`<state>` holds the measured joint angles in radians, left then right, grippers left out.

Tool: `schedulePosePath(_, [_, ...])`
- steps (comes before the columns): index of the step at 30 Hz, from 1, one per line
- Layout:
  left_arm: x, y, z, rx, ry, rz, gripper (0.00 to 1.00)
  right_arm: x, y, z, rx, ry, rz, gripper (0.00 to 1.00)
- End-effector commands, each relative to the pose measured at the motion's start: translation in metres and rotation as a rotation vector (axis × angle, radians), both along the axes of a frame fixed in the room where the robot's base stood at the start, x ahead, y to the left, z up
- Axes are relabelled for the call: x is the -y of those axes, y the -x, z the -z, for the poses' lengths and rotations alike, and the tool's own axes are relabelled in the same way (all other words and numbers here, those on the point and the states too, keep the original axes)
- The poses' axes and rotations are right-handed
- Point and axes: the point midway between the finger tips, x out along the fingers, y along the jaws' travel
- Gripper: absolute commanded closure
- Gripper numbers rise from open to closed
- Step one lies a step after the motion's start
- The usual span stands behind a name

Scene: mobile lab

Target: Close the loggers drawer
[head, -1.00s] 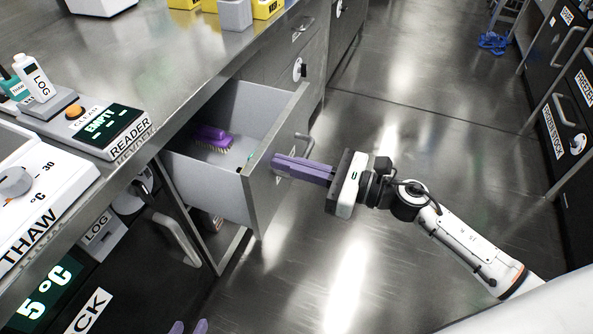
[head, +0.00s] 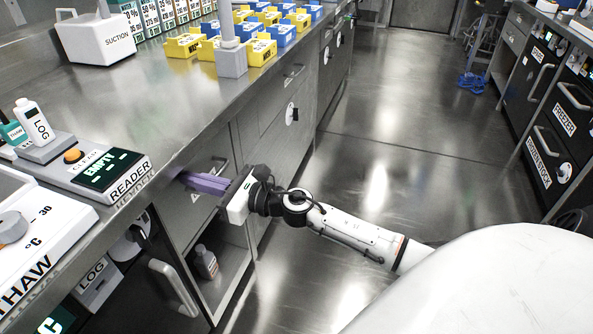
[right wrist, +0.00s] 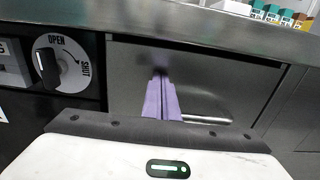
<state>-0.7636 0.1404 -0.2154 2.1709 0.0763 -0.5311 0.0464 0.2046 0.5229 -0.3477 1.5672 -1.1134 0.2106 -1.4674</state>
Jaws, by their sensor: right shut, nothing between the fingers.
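The drawer front (head: 184,214) is a grey metal panel under the counter edge, and it looks about flush with the cabinet; a small gap cannot be ruled out. Its inside is hidden. In the right wrist view the drawer front (right wrist: 225,80) fills the space beneath the counter, with its bar handle low on the right. My right gripper (head: 186,180) is shut and empty, its purple fingers pointing at the drawer front and seeming to touch it beside the handle. The fingers also show in the right wrist view (right wrist: 160,82). My left gripper is out of view.
The counter above holds a reader (head: 125,180), a white LOG bottle (head: 32,120) and a suction unit (head: 100,40).

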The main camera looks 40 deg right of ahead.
Motion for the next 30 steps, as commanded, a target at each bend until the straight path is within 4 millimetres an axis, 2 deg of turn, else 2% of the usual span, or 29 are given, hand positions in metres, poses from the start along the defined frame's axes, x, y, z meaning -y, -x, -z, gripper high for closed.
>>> schedulePosePath(20, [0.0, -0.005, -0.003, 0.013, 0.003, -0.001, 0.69, 0.0, -0.005, -0.002, 0.005, -0.001, 0.008, 1.0])
schedulePosePath(26, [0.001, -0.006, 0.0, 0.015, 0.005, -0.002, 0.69, 0.007, 0.011, 0.001, 0.003, 0.001, -0.004, 1.0])
schedulePosePath(30, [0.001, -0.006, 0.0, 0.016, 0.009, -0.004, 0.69, 0.02, 0.035, 0.002, -0.002, 0.001, -0.012, 1.0])
